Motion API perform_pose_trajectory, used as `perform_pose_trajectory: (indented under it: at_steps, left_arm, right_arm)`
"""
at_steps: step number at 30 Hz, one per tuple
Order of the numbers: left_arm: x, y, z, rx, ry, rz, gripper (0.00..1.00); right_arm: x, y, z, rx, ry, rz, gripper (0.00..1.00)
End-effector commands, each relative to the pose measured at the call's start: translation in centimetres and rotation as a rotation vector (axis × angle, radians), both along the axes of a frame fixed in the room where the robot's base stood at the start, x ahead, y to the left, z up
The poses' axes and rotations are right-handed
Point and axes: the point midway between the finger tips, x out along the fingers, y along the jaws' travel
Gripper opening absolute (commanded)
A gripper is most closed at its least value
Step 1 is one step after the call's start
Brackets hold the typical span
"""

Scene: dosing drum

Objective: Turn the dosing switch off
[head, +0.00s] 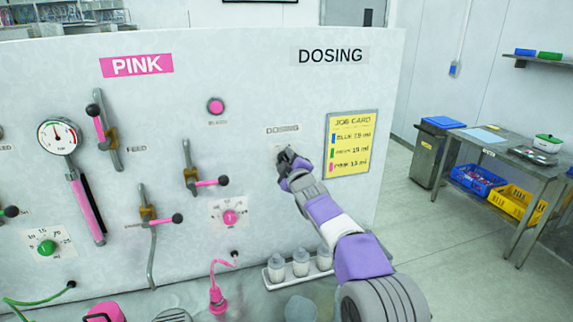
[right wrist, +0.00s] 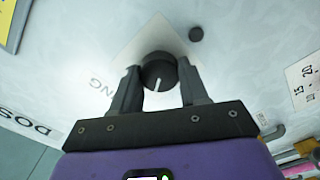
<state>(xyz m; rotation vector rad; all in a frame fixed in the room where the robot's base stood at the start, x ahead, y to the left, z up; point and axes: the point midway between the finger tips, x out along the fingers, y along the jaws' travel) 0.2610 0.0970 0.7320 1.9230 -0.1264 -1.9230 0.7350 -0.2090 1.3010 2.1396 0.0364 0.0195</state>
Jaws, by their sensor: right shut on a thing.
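The dosing switch is a round black knob with a white pointer mark, on a pale plate, in the right wrist view (right wrist: 159,68). Its white mark points toward the bottom of that view. My right gripper (right wrist: 160,84) has one finger on each side of the knob and is shut on it. In the head view my right gripper (head: 284,157) is at the panel below the small DOSING label (head: 283,130) and hides most of the switch. My left gripper is not in view.
The white panel (head: 330,100) carries a gauge (head: 59,137), several levers, a pink button (head: 215,106) and a yellow job card (head: 350,143). White bottles (head: 300,262) stand in a tray below my right arm. A metal table (head: 535,165) stands at the right.

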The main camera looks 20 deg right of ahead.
Motion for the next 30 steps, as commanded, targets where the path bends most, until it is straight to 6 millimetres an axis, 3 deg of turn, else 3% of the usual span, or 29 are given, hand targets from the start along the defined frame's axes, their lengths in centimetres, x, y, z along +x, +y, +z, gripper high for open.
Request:
perform_pose_trajectory:
  at_steps: [12,13,18,30]
  left_arm:
    - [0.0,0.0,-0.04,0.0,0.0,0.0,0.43]
    - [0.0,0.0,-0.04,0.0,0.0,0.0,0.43]
    - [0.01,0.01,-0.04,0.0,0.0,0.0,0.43]
    - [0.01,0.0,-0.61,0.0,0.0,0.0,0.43]
  right_arm:
    - [-0.01,0.0,0.09,-0.011,-0.002,0.0,0.14]
    - [-0.01,0.0,0.09,-0.011,-0.002,0.0,0.47]
    - [-0.01,0.01,0.06,-0.01,-0.002,0.0,0.7]
    - [-0.89,0.1,0.04,-0.008,-0.003,0.002,0.7]
